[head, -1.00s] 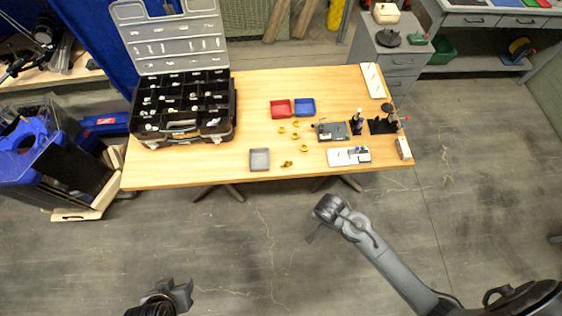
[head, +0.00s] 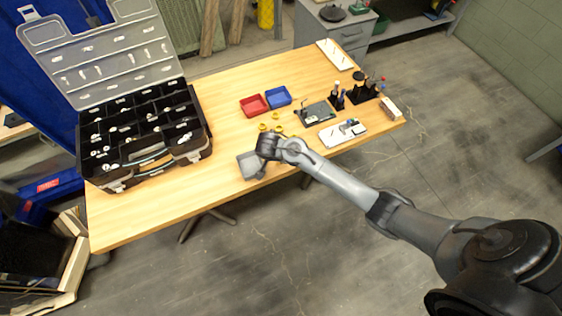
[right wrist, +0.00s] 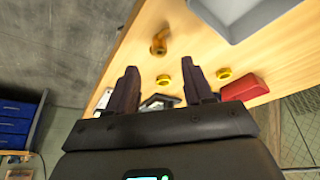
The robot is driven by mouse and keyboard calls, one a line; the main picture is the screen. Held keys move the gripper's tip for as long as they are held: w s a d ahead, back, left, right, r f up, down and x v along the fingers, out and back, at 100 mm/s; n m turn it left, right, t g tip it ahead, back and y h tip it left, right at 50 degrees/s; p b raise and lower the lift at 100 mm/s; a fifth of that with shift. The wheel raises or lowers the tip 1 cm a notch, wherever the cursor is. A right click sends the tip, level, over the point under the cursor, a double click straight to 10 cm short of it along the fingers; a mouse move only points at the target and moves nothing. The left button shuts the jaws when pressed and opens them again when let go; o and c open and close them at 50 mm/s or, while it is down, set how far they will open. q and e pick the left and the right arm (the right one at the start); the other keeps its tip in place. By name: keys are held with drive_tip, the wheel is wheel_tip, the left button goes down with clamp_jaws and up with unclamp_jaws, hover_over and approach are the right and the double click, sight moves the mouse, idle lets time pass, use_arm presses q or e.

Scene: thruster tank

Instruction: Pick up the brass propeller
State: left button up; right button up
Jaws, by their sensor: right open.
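The brass propeller (right wrist: 158,43) is a small gold piece near the table edge in the right wrist view. It lies beyond my right gripper's fingertips (right wrist: 159,67), roughly in line with the gap between them, and apart from them. The two dark fingers are spread with nothing held between them. In the head view my right gripper (head: 268,146) is over the front part of the table beside the grey tray (head: 251,165), and the propeller is hidden behind it or my arm. My left gripper is in neither view.
Gold rings (right wrist: 223,73) lie near the propeller. The red bin (head: 254,105) and blue bin (head: 278,97) stand behind. A black open organizer case (head: 150,135) fills the table's left; a dark board (head: 316,113) and tool stands (head: 362,92) occupy the right.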

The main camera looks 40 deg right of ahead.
drive_tip(key=shift+x, duration=0.95)
drive_tip(key=shift+b+x, duration=0.3)
drive_tip(key=shift+x, duration=0.5)
drive_tip(key=shift+b+x, duration=0.5)
drive_tip(key=shift+x, duration=1.5)
drive_tip(key=c, duration=0.3)
clamp_jaws()
